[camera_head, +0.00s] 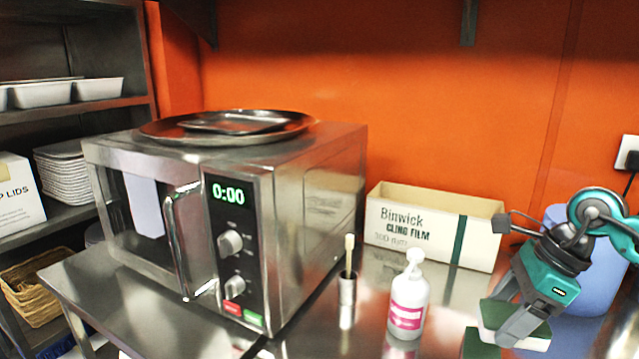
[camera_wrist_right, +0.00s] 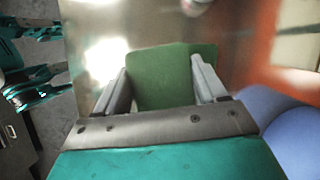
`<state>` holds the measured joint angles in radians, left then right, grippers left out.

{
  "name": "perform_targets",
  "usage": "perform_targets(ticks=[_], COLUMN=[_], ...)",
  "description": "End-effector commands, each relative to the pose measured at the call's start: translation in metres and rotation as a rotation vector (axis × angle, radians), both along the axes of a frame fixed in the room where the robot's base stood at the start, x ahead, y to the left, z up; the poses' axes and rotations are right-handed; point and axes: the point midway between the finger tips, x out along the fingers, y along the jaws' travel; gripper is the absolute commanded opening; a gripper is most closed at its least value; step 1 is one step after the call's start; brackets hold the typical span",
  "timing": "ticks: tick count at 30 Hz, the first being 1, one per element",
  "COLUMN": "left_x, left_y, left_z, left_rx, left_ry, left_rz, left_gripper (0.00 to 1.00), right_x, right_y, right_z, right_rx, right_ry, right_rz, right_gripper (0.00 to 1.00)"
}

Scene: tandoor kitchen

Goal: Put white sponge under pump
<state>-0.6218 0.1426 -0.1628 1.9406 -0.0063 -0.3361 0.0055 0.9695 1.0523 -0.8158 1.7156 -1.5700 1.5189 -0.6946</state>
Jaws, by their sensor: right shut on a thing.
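My right gripper (camera_head: 507,318) is shut on a sponge (camera_head: 540,343) with a green face on top and a white layer below. It holds the sponge at the lower right of the head view, close over the steel counter. In the right wrist view the green face (camera_wrist_right: 172,78) shows between the two fingers. The pump (camera_head: 407,305) is a white bottle with a pink label, upright on the counter left of the sponge and apart from it. My left gripper is not seen in the head view.
A cling film box (camera_head: 433,226) stands against the orange wall behind the pump. A cup with a brush (camera_head: 347,290) stands left of the pump, beside the steel microwave (camera_head: 320,215). A blue container (camera_head: 597,280) is behind my right gripper. Counter between pump and sponge is clear.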

Motion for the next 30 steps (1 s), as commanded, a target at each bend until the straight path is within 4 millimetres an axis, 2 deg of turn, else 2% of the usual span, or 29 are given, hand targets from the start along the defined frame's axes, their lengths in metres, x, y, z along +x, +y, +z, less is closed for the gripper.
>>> perform_targets(ticks=[15, 21, 25, 30], left_x=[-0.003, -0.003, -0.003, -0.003], left_y=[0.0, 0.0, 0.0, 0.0], left_z=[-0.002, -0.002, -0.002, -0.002], left_rx=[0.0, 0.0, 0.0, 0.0], left_ry=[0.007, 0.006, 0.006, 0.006], left_rz=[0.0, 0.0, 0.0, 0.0], left_gripper=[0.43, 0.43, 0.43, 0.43], right_x=[-0.028, -0.041, -0.048, -0.051], right_y=[0.066, 0.085, 0.092, 0.095], right_z=[-0.03, -0.038, -0.042, -0.044], right_rx=[-0.002, -0.004, -0.002, -0.001], right_ry=[0.0, 0.0, 0.0, -0.002], right_rz=[1.17, 1.6, 1.786, 1.893], right_gripper=[0.43, 0.43, 0.43, 0.43])
